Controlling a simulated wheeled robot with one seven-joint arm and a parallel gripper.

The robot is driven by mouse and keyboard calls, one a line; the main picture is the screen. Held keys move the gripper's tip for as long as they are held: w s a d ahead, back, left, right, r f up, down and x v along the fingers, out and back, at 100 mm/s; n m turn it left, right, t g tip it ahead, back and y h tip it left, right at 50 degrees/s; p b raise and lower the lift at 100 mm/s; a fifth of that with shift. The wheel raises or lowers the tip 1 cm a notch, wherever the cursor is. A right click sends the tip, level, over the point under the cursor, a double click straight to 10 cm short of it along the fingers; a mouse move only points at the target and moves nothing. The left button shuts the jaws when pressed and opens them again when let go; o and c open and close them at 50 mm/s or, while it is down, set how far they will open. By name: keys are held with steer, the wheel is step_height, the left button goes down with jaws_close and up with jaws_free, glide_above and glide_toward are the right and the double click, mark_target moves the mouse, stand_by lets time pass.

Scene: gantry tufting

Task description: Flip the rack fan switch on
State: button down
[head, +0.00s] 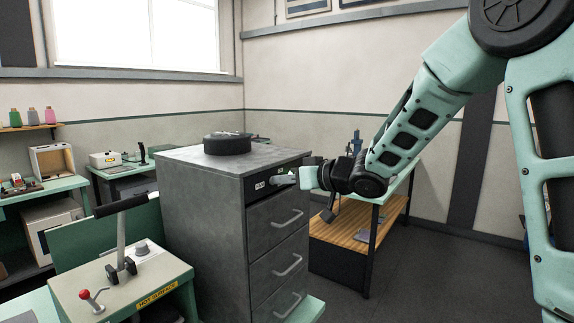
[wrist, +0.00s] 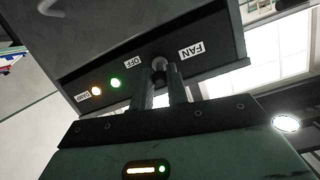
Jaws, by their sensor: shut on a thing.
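The rack fan switch (wrist: 159,64) is a small round dark knob on a black panel strip (wrist: 225,62), between labels reading OFF and FAN in the wrist view. My gripper (wrist: 162,76) has its two fingers shut on the switch, one on each side. The fingers hide part of it, and I cannot tell the switch's position. In the head view, my gripper (head: 287,179) is at the black panel (head: 260,185) at the top of the grey drawer cabinet (head: 200,195); the switch is hidden there.
A green light (wrist: 115,83) and an amber light (wrist: 97,91) glow on the panel. A round black object (head: 227,144) sits on the cabinet. Drawer handles (head: 288,217) stick out below the panel. A lever console (head: 125,275) stands left; a wooden-shelved table (head: 345,232) stands behind my gripper.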

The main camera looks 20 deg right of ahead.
steer(key=shift+r+p, duration=0.1)
steer(key=shift+p, duration=0.45)
steer(key=c, duration=1.5)
jaws_free()
steer(key=shift+o, duration=0.2)
steer(key=b+v, duration=0.2)
steer(key=v, duration=1.5)
steer(key=shift+r, duration=0.4)
